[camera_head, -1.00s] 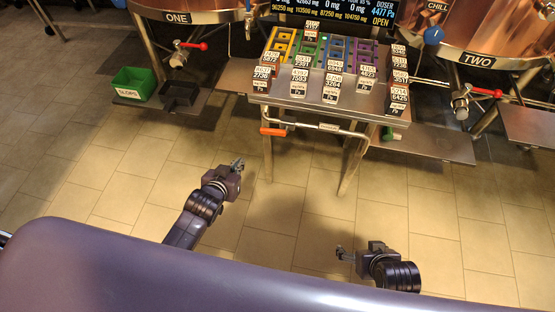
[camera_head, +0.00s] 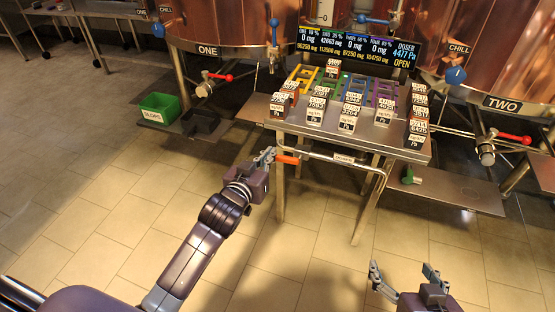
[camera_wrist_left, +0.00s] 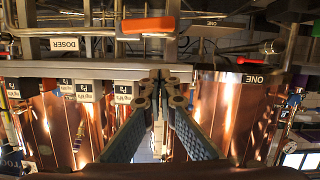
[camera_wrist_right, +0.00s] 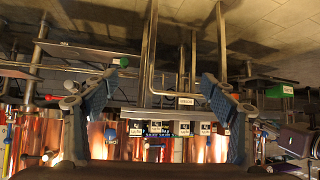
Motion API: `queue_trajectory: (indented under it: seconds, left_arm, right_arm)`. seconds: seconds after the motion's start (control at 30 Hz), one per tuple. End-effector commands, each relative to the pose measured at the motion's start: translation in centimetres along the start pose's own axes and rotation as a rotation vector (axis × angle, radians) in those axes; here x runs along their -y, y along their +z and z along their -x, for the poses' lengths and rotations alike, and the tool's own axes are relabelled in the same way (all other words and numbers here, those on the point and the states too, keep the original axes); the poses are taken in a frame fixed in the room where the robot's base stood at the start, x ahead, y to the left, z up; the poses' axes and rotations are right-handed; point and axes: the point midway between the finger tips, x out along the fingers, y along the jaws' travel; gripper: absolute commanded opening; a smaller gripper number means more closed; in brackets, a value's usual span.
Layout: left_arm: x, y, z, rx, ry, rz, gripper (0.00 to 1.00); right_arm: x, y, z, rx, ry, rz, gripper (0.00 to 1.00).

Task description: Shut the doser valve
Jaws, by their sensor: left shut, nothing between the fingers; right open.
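The doser valve's orange handle (camera_head: 288,159) sits at the left end of the pipe (camera_head: 335,158) under the front edge of the central table. It lies roughly along the pipe; it also shows in the left wrist view (camera_wrist_left: 147,26), near the DOSER label (camera_wrist_left: 65,44). My left gripper (camera_head: 268,155) is shut and empty, just left of the handle in the head view; I cannot tell whether it touches. In the left wrist view its fingertips (camera_wrist_left: 160,82) appear apart from the handle. My right gripper (camera_head: 402,272) is open and empty, low at the front right. The display (camera_head: 405,55) reads DOSER 4477 Pa OPEN.
Copper vessels ONE (camera_head: 215,25) and TWO (camera_head: 510,65) stand either side, with red-handled valves (camera_head: 220,77). A green bin (camera_head: 160,107) sits at left. The floor in front is clear.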

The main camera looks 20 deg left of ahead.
Motion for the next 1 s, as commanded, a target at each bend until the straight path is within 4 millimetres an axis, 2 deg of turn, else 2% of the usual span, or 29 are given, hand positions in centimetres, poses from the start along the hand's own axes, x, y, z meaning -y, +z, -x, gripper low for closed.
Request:
queue_trajectory:
  seconds: [0.17, 0.4, 0.7, 0.83, 1.0]
  left_arm:
    - [0.1, 0.1, -2.4, -0.001, -0.001, -0.001, 0.00]
    - [0.0, 0.2, -5.3, 0.000, 0.000, 0.000, 0.00]
    - [0.0, 2.7, -5.8, 0.003, 0.000, 0.000, 0.00]
    - [0.0, 3.4, -5.9, 0.002, 0.000, 0.000, 0.00]
    - [0.0, 3.9, -6.0, 0.001, 0.000, 0.001, 0.00]
  right_arm:
    - [0.5, -3.7, -0.5, -0.163, -0.011, 0.001, 0.78]
    - [1.2, -8.9, 0.3, -0.391, -0.024, 0.001, 0.78]
    - [1.9, -14.7, 2.9, -0.675, -0.042, -0.003, 0.78]
    - [2.1, -16.4, 4.2, -0.769, -0.047, -0.005, 0.78]
    - [2.3, -17.6, 5.3, -0.841, -0.051, -0.007, 0.78]
